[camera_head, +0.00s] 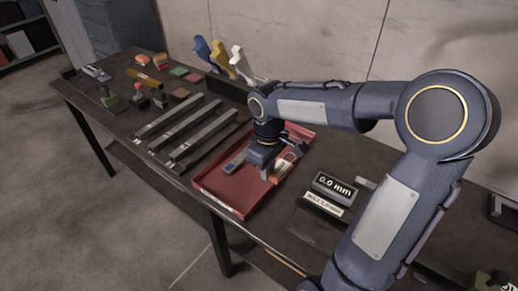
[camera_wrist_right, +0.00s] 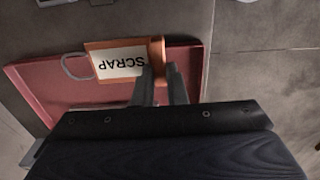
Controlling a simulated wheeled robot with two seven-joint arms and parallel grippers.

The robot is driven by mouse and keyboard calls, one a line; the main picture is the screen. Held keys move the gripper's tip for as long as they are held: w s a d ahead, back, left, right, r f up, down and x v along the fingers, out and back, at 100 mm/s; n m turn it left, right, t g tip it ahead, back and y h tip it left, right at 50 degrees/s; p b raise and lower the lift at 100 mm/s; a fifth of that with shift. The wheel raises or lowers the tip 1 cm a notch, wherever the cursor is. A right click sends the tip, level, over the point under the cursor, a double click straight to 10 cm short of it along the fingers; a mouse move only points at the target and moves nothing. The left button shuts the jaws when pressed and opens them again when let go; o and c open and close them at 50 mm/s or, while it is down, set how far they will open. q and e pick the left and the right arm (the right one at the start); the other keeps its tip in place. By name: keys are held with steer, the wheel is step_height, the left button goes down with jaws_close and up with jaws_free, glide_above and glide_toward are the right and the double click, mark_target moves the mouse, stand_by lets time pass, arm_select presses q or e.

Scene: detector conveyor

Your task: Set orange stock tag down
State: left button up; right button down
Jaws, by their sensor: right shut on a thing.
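The orange stock tag (camera_wrist_right: 93,47) has a white face reading SCRAP and a pale wire loop at one end. My right gripper (camera_wrist_right: 162,68) is shut on its orange edge. In the head view the tag (camera_head: 281,170) shows partly beside the right gripper (camera_head: 267,172), low over the red tray (camera_head: 228,199). I cannot tell whether the tag touches the tray floor. My left gripper is not in view.
A 0.0 mm display (camera_head: 335,186) stands to the right. Blue, yellow and white upright tools (camera_head: 240,62) stand at the back.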

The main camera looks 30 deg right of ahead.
steer(key=w+d+f+p, duration=0.2)
steer(key=w+f, duration=0.1)
steer(key=w, duration=0.5)
glide_above(255, 172)
steer(key=s, duration=0.1)
step_height(255, 172, down, 6)
steer(key=shift+r+p, duration=0.2)
steer(key=shift+p, duration=0.2)
steer(key=shift+w+f, duration=0.3)
steer(key=shift+f, duration=0.1)
step_height(255, 172, down, 3)
steer(key=shift+w+f+p, duration=0.1)
steer(key=shift+w+p, duration=0.05)
steer(key=shift+p, duration=0.15)
steer(key=shift+f, duration=0.25)
steer(key=c, duration=1.5)
jaws_free()
